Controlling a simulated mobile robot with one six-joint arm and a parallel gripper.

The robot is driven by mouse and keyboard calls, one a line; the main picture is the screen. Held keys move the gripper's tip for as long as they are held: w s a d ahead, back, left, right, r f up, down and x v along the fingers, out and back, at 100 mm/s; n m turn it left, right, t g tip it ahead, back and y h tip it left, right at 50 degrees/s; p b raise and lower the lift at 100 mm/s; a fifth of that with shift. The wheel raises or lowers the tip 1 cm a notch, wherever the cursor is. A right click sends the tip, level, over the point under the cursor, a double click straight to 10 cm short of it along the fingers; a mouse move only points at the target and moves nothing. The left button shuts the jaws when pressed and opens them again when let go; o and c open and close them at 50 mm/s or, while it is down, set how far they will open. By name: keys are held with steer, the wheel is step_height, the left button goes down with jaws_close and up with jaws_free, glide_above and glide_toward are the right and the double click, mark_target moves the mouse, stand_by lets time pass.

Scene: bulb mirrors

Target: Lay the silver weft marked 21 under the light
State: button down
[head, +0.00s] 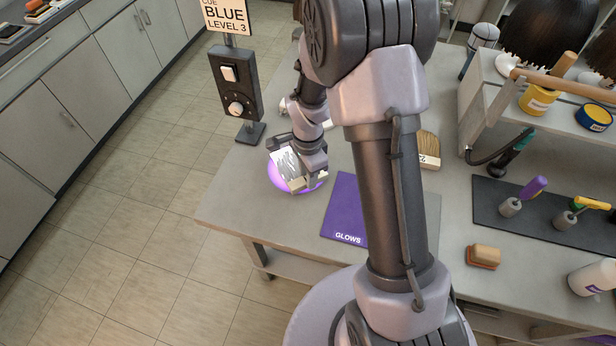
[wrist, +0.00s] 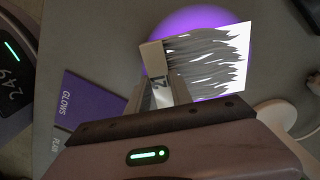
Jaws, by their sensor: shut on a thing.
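My gripper (head: 306,178) is shut on the tab of a silver weft (head: 286,163) and holds it over a violet pool of light (head: 279,186) on the bench. In the wrist view the weft's grey strands (wrist: 205,58) spread to the right from a pale tab (wrist: 156,88), against a bright white sheet (wrist: 240,36). The tab carries a number partly hidden by the fingers, so I cannot read it surely. The violet pool (wrist: 190,20) shows behind the weft. I cannot tell whether the weft touches the bench.
A black switch box (head: 234,85) with a "BLUE LEVEL 3" sign (head: 226,15) stands behind the light pool. A brown weft (head: 429,146) lies behind my arm. The bench's front-left corner is bare.

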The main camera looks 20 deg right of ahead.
steer(key=c, duration=1.1)
jaws_free()
steer(key=shift+c, duration=0.2)
step_height(320, 180, up, 20)
steer(key=s+a+n+t+p, duration=0.1)
steer(key=s+a+n+p, duration=0.1)
steer(key=p, duration=0.3)
steer(key=s+a+r+n+t+y, duration=0.1)
steer(key=s+a+r+n+t, duration=0.1)
steer(key=s+r+n, duration=0.3)
steer(key=s+a+r+n+t+y, duration=0.1)
steer(key=s+r+n, duration=0.4)
steer(key=s, duration=0.6)
step_height(320, 180, up, 3)
steer(key=shift+s+a+f+t, duration=0.2)
steer(key=shift+s+a+t, duration=0.05)
steer(key=shift+a+t, duration=0.75)
